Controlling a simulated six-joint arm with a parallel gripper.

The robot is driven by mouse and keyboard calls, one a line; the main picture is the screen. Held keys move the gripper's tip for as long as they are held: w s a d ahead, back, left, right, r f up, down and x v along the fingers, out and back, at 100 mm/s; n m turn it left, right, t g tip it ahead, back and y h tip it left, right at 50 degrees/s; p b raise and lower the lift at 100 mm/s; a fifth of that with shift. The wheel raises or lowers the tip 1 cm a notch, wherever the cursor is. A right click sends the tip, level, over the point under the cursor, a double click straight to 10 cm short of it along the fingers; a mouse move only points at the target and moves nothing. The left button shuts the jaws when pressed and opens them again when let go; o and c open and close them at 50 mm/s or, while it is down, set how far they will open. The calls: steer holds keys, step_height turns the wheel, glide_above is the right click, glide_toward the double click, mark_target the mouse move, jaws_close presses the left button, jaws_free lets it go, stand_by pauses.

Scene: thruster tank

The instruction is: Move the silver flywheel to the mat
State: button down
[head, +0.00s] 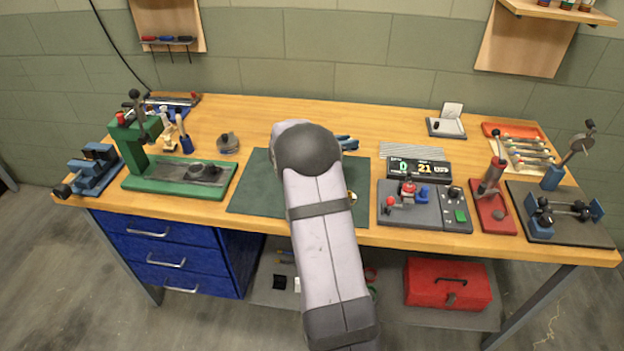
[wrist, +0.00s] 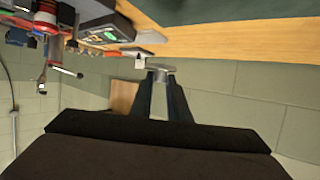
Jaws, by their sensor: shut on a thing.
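My gripper (wrist: 160,80) shows in the wrist view, with its two dark fingers shut on a small silver-grey piece, seen nearly edge-on, which I take for the silver flywheel (wrist: 160,69). It is held at the fingertips, with the dark green surface and wooden bench edge beyond it in that view. In the head view my arm hides the gripper and the flywheel. The dark green mat (head: 252,192) lies on the middle of the bench, and my arm covers part of it. I cannot tell the flywheel's height above the mat.
A green press (head: 180,178) stands left, beside a small grey holder (head: 228,143). A control box with a display (head: 420,169) and a grey panel (head: 425,210) stand right of the mat. Blue-handled pliers (head: 347,142) seem to lie behind my arm. The mat's left part is clear.

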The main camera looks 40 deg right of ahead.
steer(key=shift+f+p, duration=0.6)
steer(key=shift+f, duration=4.3)
steer(key=shift+f, duration=0.15)
steer(key=c, duration=1.7)
jaws_free()
steer(key=shift+a+r, duration=0.1)
steer(key=shift+r, duration=0.1)
steer(key=b+v, duration=0.1)
steer(key=v, duration=1.1)
steer(key=shift+f+b, duration=0.1)
steer(key=shift+b, duration=0.3)
steer(key=shift+w, duration=0.1)
